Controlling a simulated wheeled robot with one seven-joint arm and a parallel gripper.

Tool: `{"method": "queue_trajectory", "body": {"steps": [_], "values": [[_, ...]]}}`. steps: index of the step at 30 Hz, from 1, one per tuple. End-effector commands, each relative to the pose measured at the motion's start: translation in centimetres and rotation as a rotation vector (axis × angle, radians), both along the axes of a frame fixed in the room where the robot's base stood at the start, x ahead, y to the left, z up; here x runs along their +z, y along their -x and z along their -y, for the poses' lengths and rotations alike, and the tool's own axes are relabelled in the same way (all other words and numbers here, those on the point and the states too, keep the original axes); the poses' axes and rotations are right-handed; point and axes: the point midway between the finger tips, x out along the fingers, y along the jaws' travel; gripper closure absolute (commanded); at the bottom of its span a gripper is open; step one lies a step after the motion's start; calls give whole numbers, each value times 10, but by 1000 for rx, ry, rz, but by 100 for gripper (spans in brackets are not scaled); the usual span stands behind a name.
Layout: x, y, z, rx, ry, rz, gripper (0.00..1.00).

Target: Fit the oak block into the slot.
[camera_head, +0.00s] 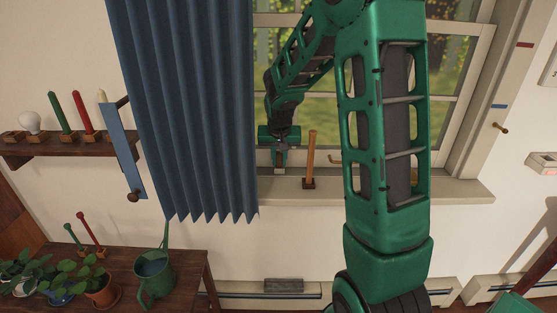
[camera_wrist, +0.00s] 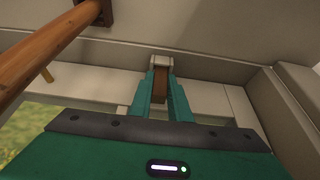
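My gripper (camera_wrist: 161,84) has its two green fingers on either side of a brown block (camera_wrist: 161,80), which I take for the oak block, and looks shut on it. A pale, square-edged piece (camera_wrist: 161,60) shows right at the fingertips; I cannot tell if it is the slot or how far the block is in it. In the head view my gripper (camera_head: 280,163) points down over the windowsill (camera_head: 330,195), left of an upright wooden post. The block is too small there to make out.
The wooden post (camera_head: 311,150) stands in a dark base close to the right of my gripper; it also crosses the upper left of the wrist view (camera_wrist: 45,50). A blue curtain (camera_head: 190,110) hangs close on the left. A wall shelf (camera_head: 70,143) and a plant table (camera_head: 185,265) are farther left.

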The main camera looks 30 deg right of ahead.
Motion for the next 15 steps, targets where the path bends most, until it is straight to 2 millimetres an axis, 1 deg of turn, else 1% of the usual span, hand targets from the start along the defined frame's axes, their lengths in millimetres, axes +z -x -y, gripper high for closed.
{"method": "queue_trajectory", "body": {"steps": [1, 2, 9, 15], "values": [[0, 6, -1, -2, -4, -14, 66], [6, 8, -3, -1, -4, -11, 66], [58, 25, -13, 0, -1, 4, 66], [93, 37, -21, -1, -1, 5, 66]]}}
